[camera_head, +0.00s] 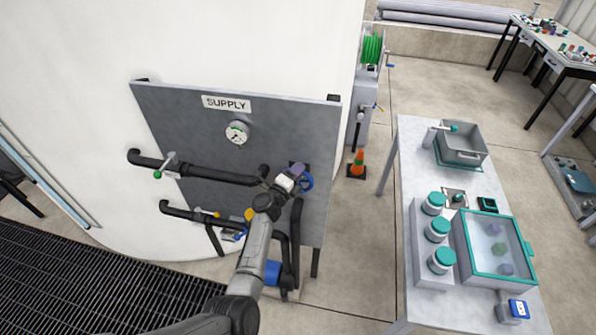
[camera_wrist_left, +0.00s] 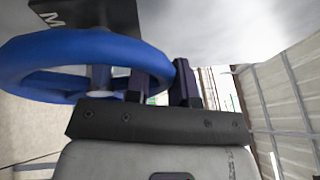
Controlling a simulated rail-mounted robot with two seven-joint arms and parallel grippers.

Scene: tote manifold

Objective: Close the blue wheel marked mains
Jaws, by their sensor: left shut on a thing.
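The blue wheel (camera_head: 308,184) is at the right side of the grey supply panel (camera_head: 285,122). My left gripper (camera_head: 299,171) reaches it from the front and partly hides it. In the left wrist view the wheel (camera_wrist_left: 40,65) fills the upper left, and the gripper (camera_wrist_left: 161,84) is shut on its rim, one dark finger on each side. A dark plate with a white letter M (camera_wrist_left: 53,18) shows behind the wheel; the rest of its marking is hidden. My right gripper is not in view.
The panel carries a SUPPLY sign (camera_head: 226,104), a gauge (camera_head: 237,133), black pipes and a green-tipped lever (camera_head: 168,165). A traffic cone (camera_head: 357,163) stands right of the panel. A bench (camera_head: 407,150) with containers stands further right.

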